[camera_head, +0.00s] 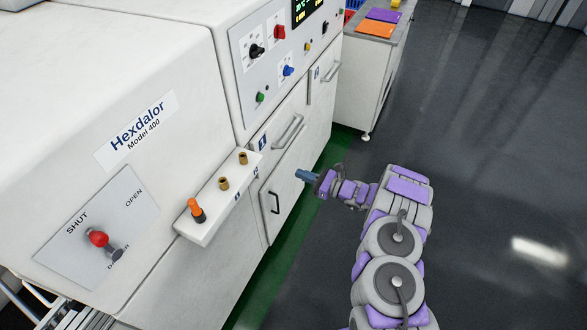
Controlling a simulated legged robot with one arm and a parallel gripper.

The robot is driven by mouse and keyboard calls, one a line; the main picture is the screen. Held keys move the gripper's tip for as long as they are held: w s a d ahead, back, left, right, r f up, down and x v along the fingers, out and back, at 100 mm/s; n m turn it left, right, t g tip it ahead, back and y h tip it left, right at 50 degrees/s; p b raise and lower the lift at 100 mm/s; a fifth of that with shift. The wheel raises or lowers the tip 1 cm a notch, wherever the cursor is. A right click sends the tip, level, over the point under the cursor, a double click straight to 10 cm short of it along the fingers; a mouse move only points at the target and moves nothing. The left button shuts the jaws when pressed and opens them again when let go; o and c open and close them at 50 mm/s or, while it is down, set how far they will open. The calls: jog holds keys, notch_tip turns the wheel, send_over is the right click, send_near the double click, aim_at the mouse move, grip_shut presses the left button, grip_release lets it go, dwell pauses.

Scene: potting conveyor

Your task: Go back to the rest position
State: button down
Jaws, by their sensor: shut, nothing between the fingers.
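My gripper (304,175) is at the end of my purple and grey arm, right of the middle of the view. It is shut and no object shows at its blue-grey tips. It points left at the white machine (185,75), in front of the lower cabinet doors and right of a dark door handle (274,203). I cannot tell whether the tips touch the machine front. My arm reaches up from the bottom of the view over the dark floor.
A ledge (197,229) with an orange-topped peg (196,210) and two brass sockets juts from the machine. A red-knobbed lever (98,239) is at lower left. A white cabinet (362,85) stands behind. The floor (500,170) to the right is clear.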

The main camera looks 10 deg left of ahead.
jog(key=s+a+r+n+g+h, duration=0.25)
jog(key=s+r+n+g, duration=0.3)
jog(key=s+r, duration=0.55)
jog(key=s+a+r+n+g+h, duration=0.1)
jog(key=s+a+r+n+g, duration=0.35)
jog(key=s+r+n, duration=0.6)
jog(key=s+d+r+n+h, duration=0.1)
jog(key=s+d+r+h, duration=0.25)
jog(key=s, duration=0.35)
jog(key=s+d+r+n+h, duration=0.2)
jog(key=s+d+r+h, duration=0.1)
jog(key=s+d, duration=0.3)
jog(key=s+d+n+t+h, duration=0.2)
jog(key=s+d+h, duration=0.5)
jog(key=s+d, duration=0.6)
jog(key=d, duration=0.3)
jog(key=shift+s+r+n+t, duration=0.15)
jog(key=shift+r+n+t, duration=0.15)
jog(key=shift+r+n, duration=0.1)
